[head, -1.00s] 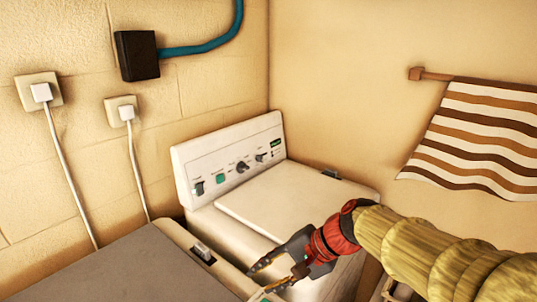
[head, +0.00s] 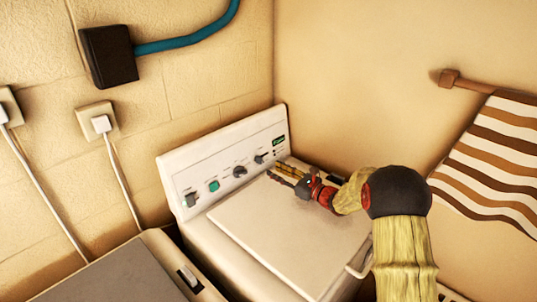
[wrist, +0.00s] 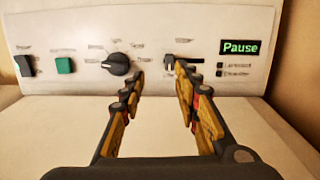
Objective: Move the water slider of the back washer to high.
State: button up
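The back washer (head: 290,230) is white, with a lid and a raised control panel (head: 222,160) in the room's corner. Its slider (head: 260,159) has a small dark knob and sits right of the round dial. In the wrist view the slider knob (wrist: 169,63) appears near the left end of its slot, partly hidden by my right finger; its labels are too blurred to read. My gripper (head: 273,171) is open and empty above the lid, its fingertips pointing at the panel near the slider. Both fingers (wrist: 160,75) show apart in the wrist view; I cannot tell whether they touch the panel.
The panel also has a dark round dial (wrist: 117,63), a green button (wrist: 64,65), a dark switch (wrist: 24,66) and a display reading "Pause" (wrist: 240,47). A grey-topped appliance (head: 110,277) stands at lower left. A striped towel (head: 500,150) hangs at right.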

aim_at(262, 161)
jog(key=shift+w+d+f+m, duration=0.25)
jog(key=shift+w+d+m, duration=0.1)
jog(key=shift+w, duration=0.2)
jog(key=shift+w+t, duration=0.25)
jog(key=shift+t, duration=0.05)
jog(key=b+x, duration=0.1)
jog(key=x, duration=0.6)
jog(key=shift+w+a, duration=0.1)
jog(key=shift+a, duration=0.1)
jog(key=shift+c, duration=0.8)
grip_shut()
